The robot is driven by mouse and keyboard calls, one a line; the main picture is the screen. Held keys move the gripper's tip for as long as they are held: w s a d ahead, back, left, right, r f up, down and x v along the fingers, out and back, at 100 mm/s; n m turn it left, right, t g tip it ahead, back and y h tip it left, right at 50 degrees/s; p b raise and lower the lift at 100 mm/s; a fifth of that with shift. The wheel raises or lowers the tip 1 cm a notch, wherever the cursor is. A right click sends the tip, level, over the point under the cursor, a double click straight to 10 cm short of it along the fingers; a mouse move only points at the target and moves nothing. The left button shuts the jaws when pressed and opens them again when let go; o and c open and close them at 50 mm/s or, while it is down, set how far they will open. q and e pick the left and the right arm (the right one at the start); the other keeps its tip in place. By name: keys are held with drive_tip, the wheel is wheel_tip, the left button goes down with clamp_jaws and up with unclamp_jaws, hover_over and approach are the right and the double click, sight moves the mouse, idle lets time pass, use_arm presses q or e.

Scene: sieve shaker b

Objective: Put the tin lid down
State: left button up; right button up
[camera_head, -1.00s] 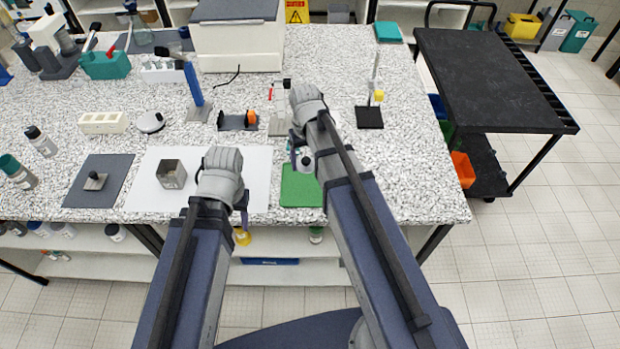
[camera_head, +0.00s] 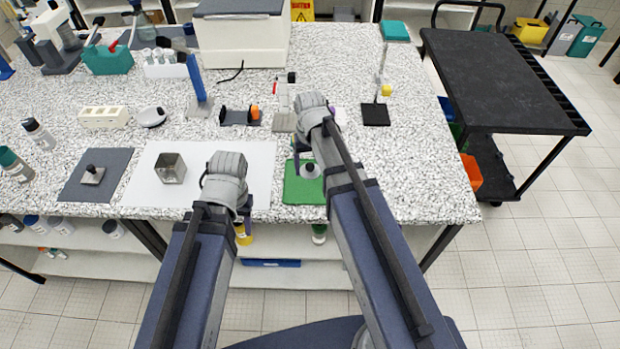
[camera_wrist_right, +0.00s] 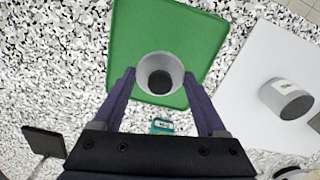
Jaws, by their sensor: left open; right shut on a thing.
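The tin lid (camera_head: 310,171), round and pale grey with a dark knob, is over the green mat (camera_head: 300,192) at the bench's front. My right gripper (camera_head: 303,160) is shut on it. In the right wrist view the lid (camera_wrist_right: 160,74) sits between the two fingers; I cannot tell whether it touches the mat.
An open square metal container (camera_head: 170,170) stands on the white sheet. A square piece with a black knob (camera_head: 92,175) rests on a dark mat (camera_head: 75,187). Behind the right arm are small stands, one with a black base (camera_head: 376,116). The bench right of the green mat is clear.

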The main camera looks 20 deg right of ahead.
sight(310, 174)
drive_tip(key=shift+f+b, duration=1.8)
drive_tip(key=shift+b, duration=0.05)
drive_tip(key=shift+f, duration=0.2)
drive_tip(key=o, duration=1.2)
drive_tip(key=shift+o, duration=0.2)
drive_tip(key=shift+r, duration=0.15)
wheel_tip(310, 174, up, 12)
drive_tip(key=p, duration=1.2)
drive_tip(key=shift+r, duration=0.15)
drive_tip(key=s+a+n+h, duration=0.1)
drive_tip(key=s+a+n, duration=0.3)
drive_tip(key=s+a, duration=0.6)
drive_tip(key=s, duration=0.4)
drive_tip(key=shift+s+a+n, duration=0.2)
drive_tip(key=shift+a+n, duration=0.05)
drive_tip(key=shift+n, duration=0.15)
